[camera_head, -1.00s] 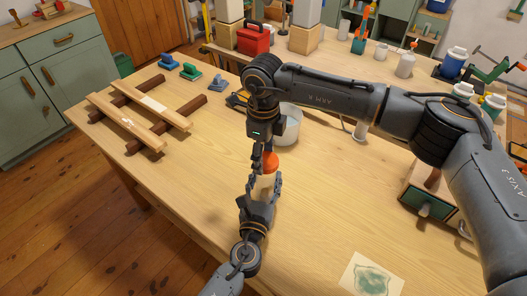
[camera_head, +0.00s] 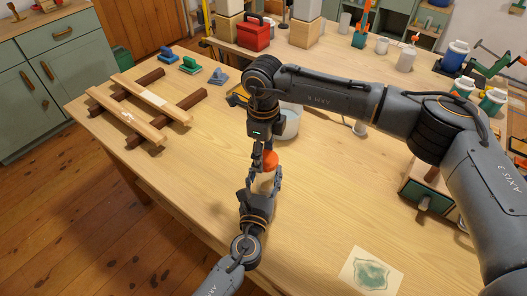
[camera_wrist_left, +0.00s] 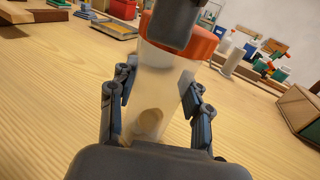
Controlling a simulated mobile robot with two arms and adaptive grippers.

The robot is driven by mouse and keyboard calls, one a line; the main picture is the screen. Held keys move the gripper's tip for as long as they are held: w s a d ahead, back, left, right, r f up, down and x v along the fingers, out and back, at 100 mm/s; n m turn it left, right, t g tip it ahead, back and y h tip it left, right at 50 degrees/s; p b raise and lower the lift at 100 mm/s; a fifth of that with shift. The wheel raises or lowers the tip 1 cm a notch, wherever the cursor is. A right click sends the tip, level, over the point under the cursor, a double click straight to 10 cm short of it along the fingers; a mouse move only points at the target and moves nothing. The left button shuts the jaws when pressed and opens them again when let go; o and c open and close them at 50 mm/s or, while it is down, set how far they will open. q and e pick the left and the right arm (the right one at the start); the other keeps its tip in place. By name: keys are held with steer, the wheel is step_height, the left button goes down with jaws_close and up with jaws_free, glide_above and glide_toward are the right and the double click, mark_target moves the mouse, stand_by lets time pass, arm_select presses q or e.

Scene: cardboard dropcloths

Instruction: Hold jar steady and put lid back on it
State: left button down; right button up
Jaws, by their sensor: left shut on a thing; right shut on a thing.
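The jar (camera_wrist_left: 150,95) is pale and translucent, with something tan inside low down. It stands upright between the fingers of my left gripper (camera_wrist_left: 158,108), which is shut on it. In the head view my left gripper (camera_head: 264,182) is below the lid, and the jar is mostly hidden. The orange-red lid (camera_head: 271,160) is in my right gripper (camera_head: 264,161), which comes down from above. In the left wrist view the lid (camera_wrist_left: 200,41) is at the jar's top, partly covered by my right gripper (camera_wrist_left: 178,20). I cannot tell whether it is fully seated.
A whitish tub (camera_head: 290,122) stands just behind my right gripper. A wooden frame of bars (camera_head: 140,108) lies at the left of the table. A printed sheet (camera_head: 371,273) lies at front right, and a small drawer box (camera_head: 425,195) stands at right. The table's middle left is clear.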

steer(key=shift+f, duration=0.55)
